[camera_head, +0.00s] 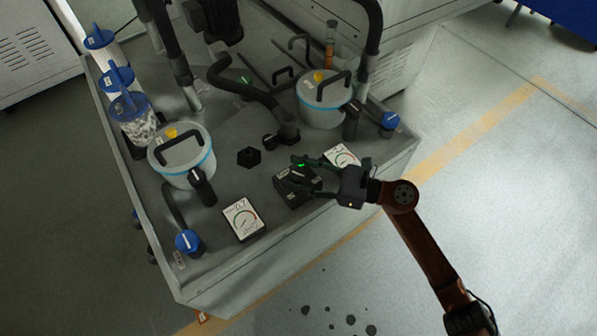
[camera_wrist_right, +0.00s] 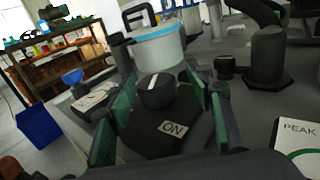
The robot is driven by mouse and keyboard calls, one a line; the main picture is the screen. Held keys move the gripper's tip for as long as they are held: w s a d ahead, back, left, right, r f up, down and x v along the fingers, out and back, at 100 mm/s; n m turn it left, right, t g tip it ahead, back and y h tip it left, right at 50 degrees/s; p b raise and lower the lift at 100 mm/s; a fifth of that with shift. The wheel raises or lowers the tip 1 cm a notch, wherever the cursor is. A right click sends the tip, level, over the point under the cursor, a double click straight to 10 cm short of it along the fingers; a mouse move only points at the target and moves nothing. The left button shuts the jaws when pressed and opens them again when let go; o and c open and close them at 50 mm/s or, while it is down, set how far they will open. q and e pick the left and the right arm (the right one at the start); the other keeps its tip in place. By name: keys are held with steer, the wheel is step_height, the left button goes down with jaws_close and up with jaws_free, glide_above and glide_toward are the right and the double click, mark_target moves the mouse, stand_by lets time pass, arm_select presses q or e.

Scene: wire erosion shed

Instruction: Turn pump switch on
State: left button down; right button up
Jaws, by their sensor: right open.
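The pump switch appears to be a black box (camera_head: 297,187) with a round black knob on top, at the front edge of the grey bench top. In the wrist view the knob (camera_wrist_right: 156,93) has a white pointer line, and an "ON" label (camera_wrist_right: 174,128) is on the box's near side. My right gripper (camera_head: 298,174) is open, its two fingers to either side of the knob. In the wrist view the green-padded fingers (camera_wrist_right: 160,105) stand apart, with a gap to the knob. Part of the box is hidden by the gripper in the head view. My left gripper is not in view.
White dial gauges (camera_head: 243,218) (camera_head: 342,156) flank the box. Lidded pots (camera_head: 182,158) (camera_head: 324,103), blue-knobbed valves (camera_head: 187,241) (camera_head: 390,121) and black pipes crowd the bench. The floor in front is clear apart from dark spots.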

steer(key=shift+s, duration=0.1)
steer(key=v, duration=1.1)
steer(key=shift+d, duration=0.35)
steer(key=shift+f, duration=0.1)
